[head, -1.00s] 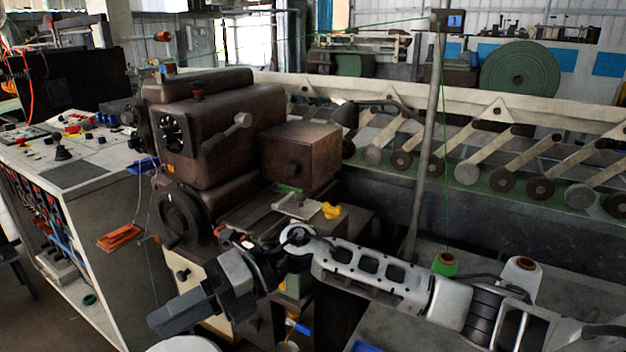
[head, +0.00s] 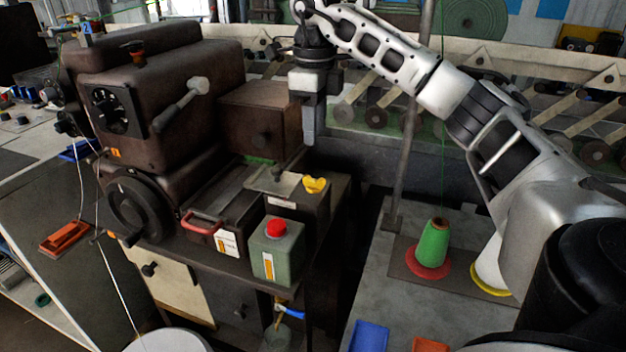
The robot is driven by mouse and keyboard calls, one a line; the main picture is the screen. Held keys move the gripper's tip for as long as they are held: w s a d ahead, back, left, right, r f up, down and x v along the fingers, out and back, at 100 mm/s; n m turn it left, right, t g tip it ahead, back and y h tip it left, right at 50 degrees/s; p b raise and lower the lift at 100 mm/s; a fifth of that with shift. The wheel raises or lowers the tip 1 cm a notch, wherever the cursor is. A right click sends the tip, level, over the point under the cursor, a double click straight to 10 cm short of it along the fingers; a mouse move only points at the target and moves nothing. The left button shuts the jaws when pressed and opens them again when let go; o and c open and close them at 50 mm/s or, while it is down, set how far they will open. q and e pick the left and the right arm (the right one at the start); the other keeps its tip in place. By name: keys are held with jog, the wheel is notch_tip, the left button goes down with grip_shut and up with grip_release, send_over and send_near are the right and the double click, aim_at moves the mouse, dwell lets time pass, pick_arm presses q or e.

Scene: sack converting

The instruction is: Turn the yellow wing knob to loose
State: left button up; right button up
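The yellow wing knob (head: 315,184) sits on top of the dark box at the right end of the brown machine's bench. It shows clearly and nothing covers it. My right gripper (head: 308,138) points down beside the right side of the brown box, above and behind the knob in the picture, and is apart from it. Its fingers are seen edge-on, so I cannot tell if they are open or shut. I see nothing held in it. My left gripper is not in view.
A green canister with a red cap (head: 276,250) stands in front of the knob. A red handle (head: 202,222) is to its left. The brown box (head: 258,125) stands close to my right gripper. A green thread cone (head: 433,245) stands on the grey table at right.

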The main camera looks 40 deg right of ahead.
aim_at(314, 177)
notch_tip(314, 177, down, 10)
jog(key=shift+f+b, duration=0.2)
jog(key=shift+b, duration=0.2)
grip_shut()
